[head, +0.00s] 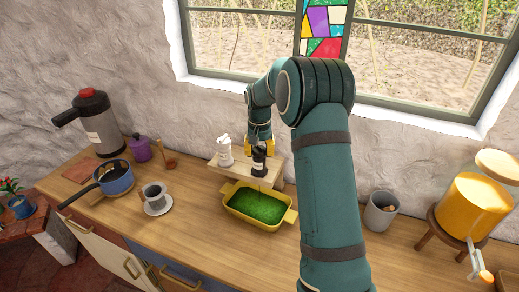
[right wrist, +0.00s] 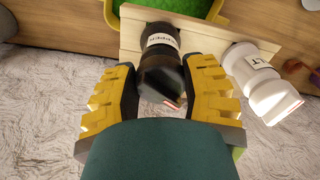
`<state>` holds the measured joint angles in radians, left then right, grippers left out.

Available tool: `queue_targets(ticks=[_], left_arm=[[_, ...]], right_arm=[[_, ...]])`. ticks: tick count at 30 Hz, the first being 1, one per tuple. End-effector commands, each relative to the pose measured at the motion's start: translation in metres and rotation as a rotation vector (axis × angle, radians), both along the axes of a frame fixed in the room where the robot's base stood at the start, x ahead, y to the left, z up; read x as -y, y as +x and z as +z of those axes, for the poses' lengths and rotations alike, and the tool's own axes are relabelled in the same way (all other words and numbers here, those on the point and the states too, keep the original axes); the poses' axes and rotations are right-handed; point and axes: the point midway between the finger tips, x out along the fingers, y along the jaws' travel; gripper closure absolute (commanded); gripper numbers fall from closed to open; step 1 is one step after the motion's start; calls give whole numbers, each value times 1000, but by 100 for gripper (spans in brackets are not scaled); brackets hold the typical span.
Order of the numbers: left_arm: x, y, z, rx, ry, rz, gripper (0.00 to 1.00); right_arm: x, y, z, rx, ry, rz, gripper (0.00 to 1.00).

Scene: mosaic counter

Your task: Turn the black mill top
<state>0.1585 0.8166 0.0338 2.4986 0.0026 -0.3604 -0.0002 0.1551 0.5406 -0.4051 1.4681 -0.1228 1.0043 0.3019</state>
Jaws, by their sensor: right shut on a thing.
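The black mill (head: 259,163) stands upright on a small wooden shelf (head: 274,174) at the back of the counter. In the right wrist view the black mill (right wrist: 159,52) shows a white label with partly readable lettering, and its dark top lies between the yellow-and-black fingers. My right gripper (head: 260,147) comes from above and is shut on the top of the black mill; the fingers hide part of it in the head view. The white mill (head: 225,151) stands beside it on the left, and also shows in the right wrist view (right wrist: 258,80). My left gripper is out of view.
A yellow dish with green contents (head: 231,190) sits just in front of the shelf. A cup on a saucer (head: 158,212), a blue pan (head: 116,184) and a purple pot (head: 140,148) stand left. A grey bin (head: 381,212) and yellow dispenser (head: 468,207) are right.

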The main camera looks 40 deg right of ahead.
Motion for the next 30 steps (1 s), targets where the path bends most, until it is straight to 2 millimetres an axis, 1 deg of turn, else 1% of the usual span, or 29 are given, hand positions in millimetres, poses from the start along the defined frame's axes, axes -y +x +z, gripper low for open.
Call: queue_targets(ticks=[7, 21, 22, 24, 30], left_arm=[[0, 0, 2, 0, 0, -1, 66], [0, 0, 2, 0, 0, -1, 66], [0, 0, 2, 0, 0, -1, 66], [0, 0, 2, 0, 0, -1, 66], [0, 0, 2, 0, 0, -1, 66]], right_arm=[[-1, 0, 0, 0, 1, -61, 90], [-1, 0, -1, -1, 1, -72, 90], [-1, 0, -1, -1, 1, -72, 41], [-1, 0, 0, -1, 1, -71, 21], [-1, 0, 0, -1, 1, -71, 21]])
